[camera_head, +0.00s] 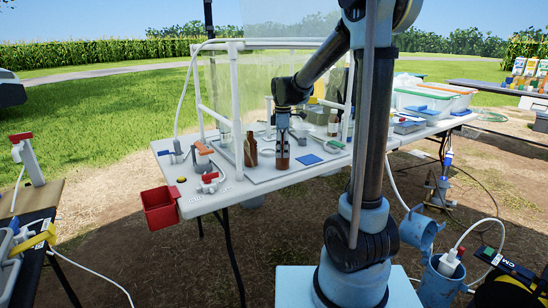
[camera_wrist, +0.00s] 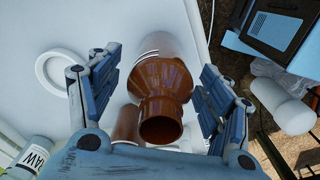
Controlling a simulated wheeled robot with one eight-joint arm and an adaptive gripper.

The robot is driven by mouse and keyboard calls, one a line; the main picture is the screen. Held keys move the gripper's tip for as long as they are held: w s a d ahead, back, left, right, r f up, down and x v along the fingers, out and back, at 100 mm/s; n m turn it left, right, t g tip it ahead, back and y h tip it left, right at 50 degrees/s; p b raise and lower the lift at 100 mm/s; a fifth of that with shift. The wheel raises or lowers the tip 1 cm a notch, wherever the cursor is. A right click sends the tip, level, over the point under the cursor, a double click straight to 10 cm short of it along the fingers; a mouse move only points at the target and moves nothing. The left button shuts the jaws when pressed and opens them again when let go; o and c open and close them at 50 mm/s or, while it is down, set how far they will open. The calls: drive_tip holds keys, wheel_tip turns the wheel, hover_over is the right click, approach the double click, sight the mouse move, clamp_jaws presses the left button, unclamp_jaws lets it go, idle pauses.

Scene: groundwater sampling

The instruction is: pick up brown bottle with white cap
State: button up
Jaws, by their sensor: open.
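My gripper (camera_head: 283,122) points down over the table, its fingers open. In the wrist view my gripper (camera_wrist: 160,65) has one finger on each side of a brown bottle (camera_wrist: 160,82), with a visible gap at each finger. The bottle's neck faces the camera and looks open; I see no white cap on it. This seems to be the brown bottle (camera_head: 283,158) standing under the gripper in the head view. Another brown bottle (camera_head: 250,150) stands just left of it. A second brown shape (camera_wrist: 127,123) is partly hidden behind the neck in the wrist view.
A white pipe frame (camera_head: 236,110) stands around the work area, close to my arm. A brown bottle with a pale label (camera_head: 333,124) stands farther back. A red bin (camera_head: 160,207) hangs at the table's left edge. A white ring (camera_wrist: 60,70) lies left of the fingers.

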drive_tip(key=c, duration=1.3)
drive_tip(key=shift+c, duration=0.2)
